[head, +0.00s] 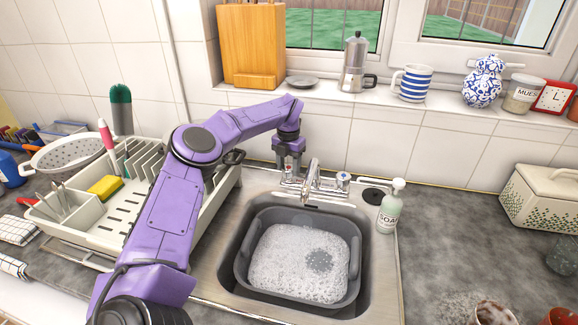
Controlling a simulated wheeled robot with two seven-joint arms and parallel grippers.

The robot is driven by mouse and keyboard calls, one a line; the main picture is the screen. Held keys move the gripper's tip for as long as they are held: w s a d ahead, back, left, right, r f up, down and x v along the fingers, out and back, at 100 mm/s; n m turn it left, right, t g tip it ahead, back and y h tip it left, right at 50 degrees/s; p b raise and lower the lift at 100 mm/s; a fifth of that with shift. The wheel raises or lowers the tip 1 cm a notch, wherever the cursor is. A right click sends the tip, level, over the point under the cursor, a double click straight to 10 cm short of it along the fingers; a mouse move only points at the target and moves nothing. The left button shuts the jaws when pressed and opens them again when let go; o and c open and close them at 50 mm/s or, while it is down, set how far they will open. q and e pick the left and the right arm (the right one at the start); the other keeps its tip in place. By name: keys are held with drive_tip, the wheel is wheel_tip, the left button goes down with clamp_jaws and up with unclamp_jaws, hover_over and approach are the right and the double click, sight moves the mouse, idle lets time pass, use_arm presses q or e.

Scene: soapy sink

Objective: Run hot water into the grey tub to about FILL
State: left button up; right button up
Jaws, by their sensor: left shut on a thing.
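The grey tub (242,262) sits in the metal sink basin, with white foam (295,262) over most of its inside. A darker patch shows right of the foam's middle. The foam hides the water level. The chrome mixer tap (313,180) stands behind the tub, its spout over the tub's back edge. I cannot make out a stream of water. My left gripper (289,172) points down at the tap's left handle and is shut on it, largely hiding it. The tap's right handle (343,179) has a blue mark and is free. My right gripper is not in view.
A soap bottle (390,207) stands right of the sink. A dish rack (105,238) with plates and a yellow sponge is at the left, under my left arm. The sill holds a moka pot (355,62) and striped mug (411,83). The worktop right of the sink is mostly clear.

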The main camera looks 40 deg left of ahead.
sight(289, 167)
use_arm(q)
drive_tip(key=shift+r, duration=0.1)
drive_tip(key=o, duration=1)
drive_tip(key=shift+o, duration=0.2)
wheel_tip(289, 167, up, 11)
drive_tip(key=b, duration=0.1)
drive_tip(key=shift+f, duration=0.2)
